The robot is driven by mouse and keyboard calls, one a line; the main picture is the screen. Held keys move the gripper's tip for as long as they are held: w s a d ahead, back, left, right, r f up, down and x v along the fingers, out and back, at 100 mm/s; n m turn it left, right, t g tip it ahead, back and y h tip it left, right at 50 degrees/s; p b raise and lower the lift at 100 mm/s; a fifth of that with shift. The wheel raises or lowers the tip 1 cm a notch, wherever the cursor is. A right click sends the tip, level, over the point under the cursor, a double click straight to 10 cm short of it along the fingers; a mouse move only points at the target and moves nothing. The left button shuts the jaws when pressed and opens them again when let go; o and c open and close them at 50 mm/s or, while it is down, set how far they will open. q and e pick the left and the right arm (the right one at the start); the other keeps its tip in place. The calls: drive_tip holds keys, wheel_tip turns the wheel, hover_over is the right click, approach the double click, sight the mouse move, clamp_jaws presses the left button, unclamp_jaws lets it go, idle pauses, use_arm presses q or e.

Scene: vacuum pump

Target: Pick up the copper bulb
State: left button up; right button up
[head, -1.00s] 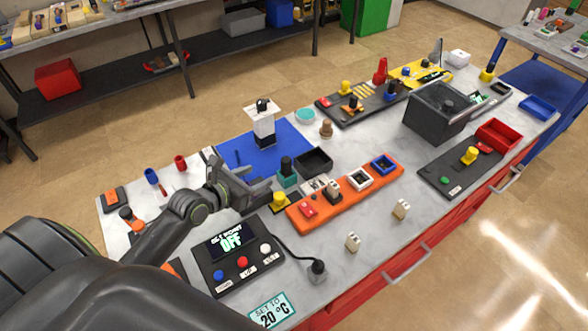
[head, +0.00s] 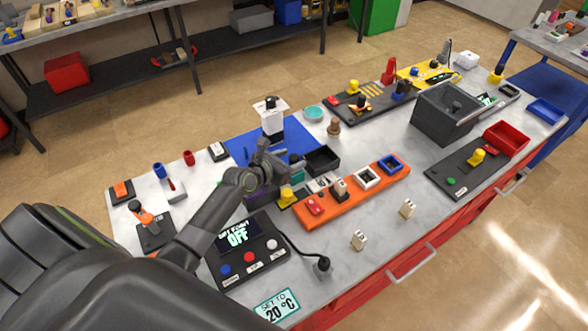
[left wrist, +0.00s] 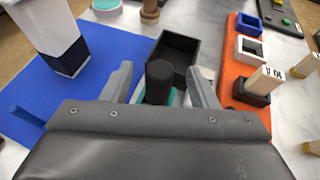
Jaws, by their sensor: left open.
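A copper-brown bulb-shaped piece (head: 334,127) stands upright on the grey table, right of the blue mat (head: 240,150). In the left wrist view the copper piece (left wrist: 150,11) is at the top edge, partly cut off, beyond the black tray. My left gripper (head: 277,164) is over the blue mat, short of the copper piece and apart from it. In the left wrist view my left gripper (left wrist: 161,78) is open, with a black-topped piece on a teal base (left wrist: 160,82) showing between its fingers. I cannot tell whether they touch it. My right gripper is not in view.
A white and black tower (head: 272,118) stands on the blue mat. An open black tray (head: 322,160) lies between my left gripper and the copper piece. An orange strip with sockets (head: 330,208) and a control box showing OFF (head: 245,265) are nearer. A teal dish (head: 314,112) is behind.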

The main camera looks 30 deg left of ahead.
use_arm(q)
drive_tip(key=shift+x, duration=1.2)
clamp_jaws()
